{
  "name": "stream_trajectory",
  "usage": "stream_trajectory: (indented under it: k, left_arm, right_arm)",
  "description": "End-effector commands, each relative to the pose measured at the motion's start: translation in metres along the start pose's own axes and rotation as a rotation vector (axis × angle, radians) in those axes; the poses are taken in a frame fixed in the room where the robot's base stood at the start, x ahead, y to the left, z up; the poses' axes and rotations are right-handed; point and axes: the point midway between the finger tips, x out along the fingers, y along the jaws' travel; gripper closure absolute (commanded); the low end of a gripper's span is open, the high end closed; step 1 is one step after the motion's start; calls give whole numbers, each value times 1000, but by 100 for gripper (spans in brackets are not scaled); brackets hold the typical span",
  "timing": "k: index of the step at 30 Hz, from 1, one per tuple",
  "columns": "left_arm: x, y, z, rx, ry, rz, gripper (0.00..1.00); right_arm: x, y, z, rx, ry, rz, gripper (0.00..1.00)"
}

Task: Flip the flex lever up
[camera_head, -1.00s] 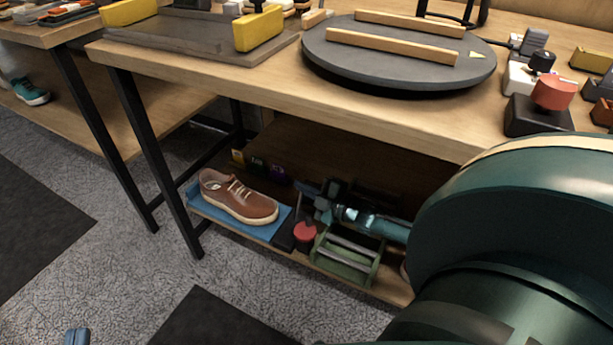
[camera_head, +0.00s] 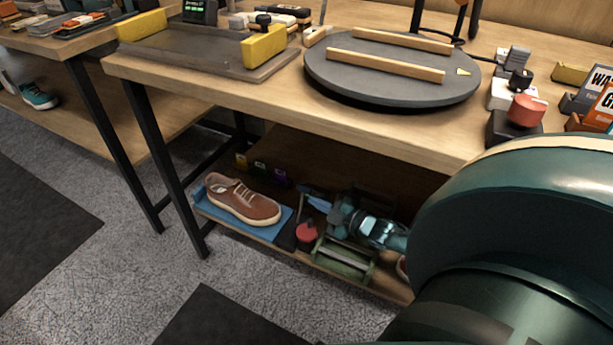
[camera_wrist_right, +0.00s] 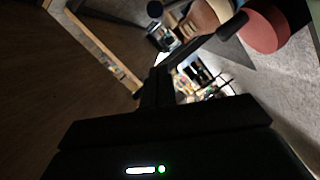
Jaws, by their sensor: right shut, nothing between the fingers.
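A brown sneaker (camera_head: 240,200) with white laces and a pale sole lies on a blue mat (camera_head: 268,234) on the low shelf. Right of it are a round red knob (camera_head: 306,232) and a green frame (camera_head: 342,262). In the right wrist view, the red knob (camera_wrist_right: 265,26) is large at the top right. My left gripper is out of view.
The tabletop overhangs the shelf, with a grey turntable (camera_head: 390,90), a yellow-ended fixture (camera_head: 200,62) and a red-topped device (camera_head: 526,110) on it. A black table leg (camera_head: 165,170) stands left. The carpet (camera_head: 130,270) in front is clear.

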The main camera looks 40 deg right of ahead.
Motion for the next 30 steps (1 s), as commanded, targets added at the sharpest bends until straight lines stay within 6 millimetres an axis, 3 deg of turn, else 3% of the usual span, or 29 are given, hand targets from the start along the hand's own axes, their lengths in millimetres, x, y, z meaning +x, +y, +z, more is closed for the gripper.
stream_trajectory:
  k: [3, 9, 30]
  left_arm:
    - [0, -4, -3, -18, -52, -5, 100]
    - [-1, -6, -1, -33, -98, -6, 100]
    - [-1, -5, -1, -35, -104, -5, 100]
  right_arm:
    - [-24, 2, -2, 0, -1, -2, 100]
    - [-44, 1, -1, 0, 1, 0, 100]
    - [-47, 1, -1, 0, 2, 1, 100]
